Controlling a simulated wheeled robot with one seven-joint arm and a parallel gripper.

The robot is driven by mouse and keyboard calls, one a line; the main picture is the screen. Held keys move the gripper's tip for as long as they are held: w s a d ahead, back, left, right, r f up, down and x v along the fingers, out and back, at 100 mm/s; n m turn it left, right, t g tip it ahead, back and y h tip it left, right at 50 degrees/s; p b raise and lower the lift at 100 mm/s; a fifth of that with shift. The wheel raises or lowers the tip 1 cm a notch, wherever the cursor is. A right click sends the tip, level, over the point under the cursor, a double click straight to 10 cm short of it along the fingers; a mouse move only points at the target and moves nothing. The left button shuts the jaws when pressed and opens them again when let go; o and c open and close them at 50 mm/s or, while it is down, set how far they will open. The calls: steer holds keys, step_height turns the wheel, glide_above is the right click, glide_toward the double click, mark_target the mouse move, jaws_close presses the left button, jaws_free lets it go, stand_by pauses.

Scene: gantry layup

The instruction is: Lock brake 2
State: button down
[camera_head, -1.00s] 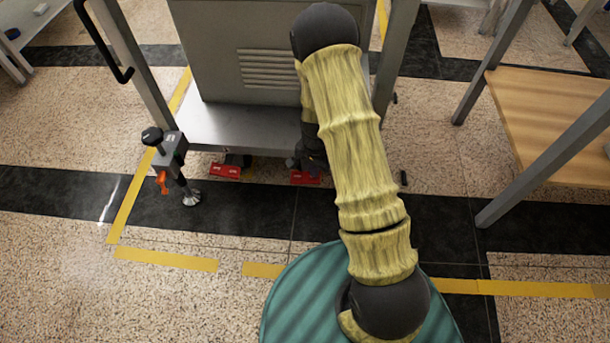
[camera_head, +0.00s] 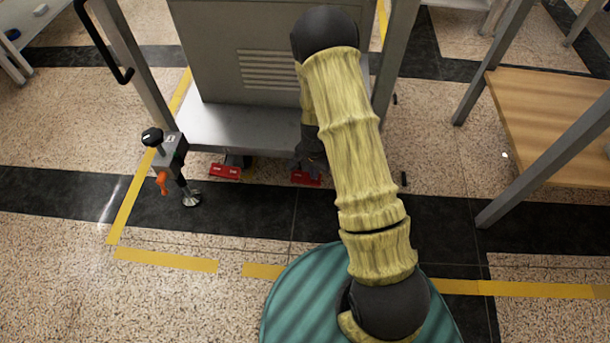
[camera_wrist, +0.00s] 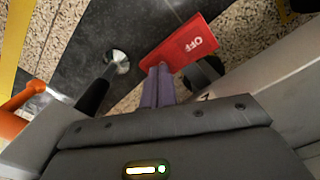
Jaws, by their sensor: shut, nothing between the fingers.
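Two red brake pedals show at the foot of the grey cart in the head view, the left one (camera_head: 225,171) and the right one (camera_head: 305,179). In the wrist view one red pedal (camera_wrist: 185,42) shows the word OFF, upside down in that picture. My gripper (camera_wrist: 160,72) is shut and empty, its purple fingertips at the pedal's near edge. I cannot tell whether they touch it or which pedal it is. In the head view my arm hides most of my gripper, which is by the right pedal.
The cart's lower shelf (camera_head: 225,130) is above the pedals. A clamp block with an orange handle (camera_head: 162,183) and a round metal foot (camera_head: 191,198) stands to the left. A wooden-topped table (camera_head: 550,115) is at the right.

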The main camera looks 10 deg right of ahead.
step_height(320, 180, up, 7)
steer(key=p, duration=0.6)
steer(key=shift+f, duration=0.15)
stand_by(0.5)
steer(key=s+r+n+t+p, duration=0.1)
steer(key=s+r+n+p, duration=0.35)
steer(key=r, duration=0.95)
steer(key=s+r+n+t+p, duration=0.15)
steer(key=s+r+p, duration=0.45)
steer(key=r, duration=0.8)
steer(key=s+r+n+p, duration=0.4)
steer(key=r+p, duration=0.3)
steer(key=r, duration=0.8)
steer(key=w+p+v, duration=0.2)
steer(key=p+v, duration=1)
steer(key=w+r+p+v, duration=0.1)
steer(key=w+p+v, duration=0.2)
steer(key=p+v, duration=0.9)
steer(key=w+p+v, duration=0.3)
steer(key=p+v, duration=0.9)
steer(key=p, duration=0.1)
steer(key=shift+r+p, duration=0.35)
steer(key=shift+r, duration=0.25)
